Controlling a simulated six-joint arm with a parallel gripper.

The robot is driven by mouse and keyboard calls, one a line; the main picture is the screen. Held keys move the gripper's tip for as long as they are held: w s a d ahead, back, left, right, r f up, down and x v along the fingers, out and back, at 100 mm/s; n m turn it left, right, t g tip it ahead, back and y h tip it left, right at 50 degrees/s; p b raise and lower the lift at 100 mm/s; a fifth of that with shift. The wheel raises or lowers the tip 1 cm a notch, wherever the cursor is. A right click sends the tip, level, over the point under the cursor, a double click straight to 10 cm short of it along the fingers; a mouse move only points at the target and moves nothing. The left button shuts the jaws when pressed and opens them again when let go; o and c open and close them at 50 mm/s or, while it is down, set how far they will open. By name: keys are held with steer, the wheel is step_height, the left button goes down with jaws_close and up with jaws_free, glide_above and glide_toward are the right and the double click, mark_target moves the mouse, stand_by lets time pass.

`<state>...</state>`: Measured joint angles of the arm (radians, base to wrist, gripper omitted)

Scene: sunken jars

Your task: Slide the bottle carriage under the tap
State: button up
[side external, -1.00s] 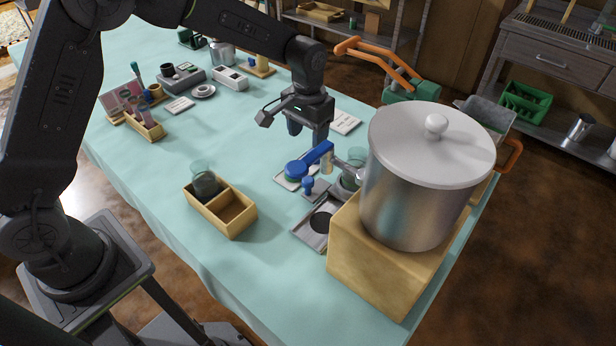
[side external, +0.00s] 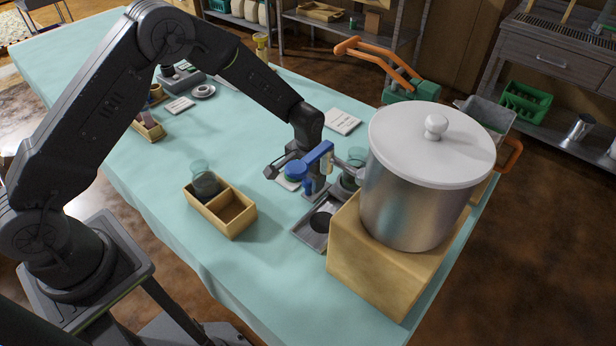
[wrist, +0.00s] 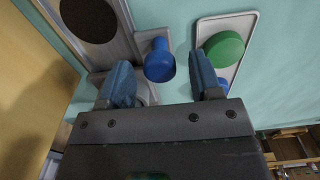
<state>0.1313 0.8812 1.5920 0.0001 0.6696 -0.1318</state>
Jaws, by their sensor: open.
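My gripper (wrist: 160,62) is open, its two blue-grey fingers on either side of a blue knob (wrist: 158,66) in the wrist view, with gaps visible. The knob stands beside a grey rail plate (wrist: 118,28) with a dark round opening. The lever stands in front of the large steel pot (side external: 405,205). A glass vessel (side external: 348,182) is partly hidden between lever and pot; I cannot tell whether it is the bottle.
A wooden block (side external: 370,262) carries the pot. A two-part wooden box (side external: 231,232) with a glass stands at the left. A green disc (wrist: 224,49) lies on a white tray (wrist: 248,25) right of my gripper. The cloth in front is clear.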

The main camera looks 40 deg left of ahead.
steer(key=shift+c, duration=0.4)
jaws_close()
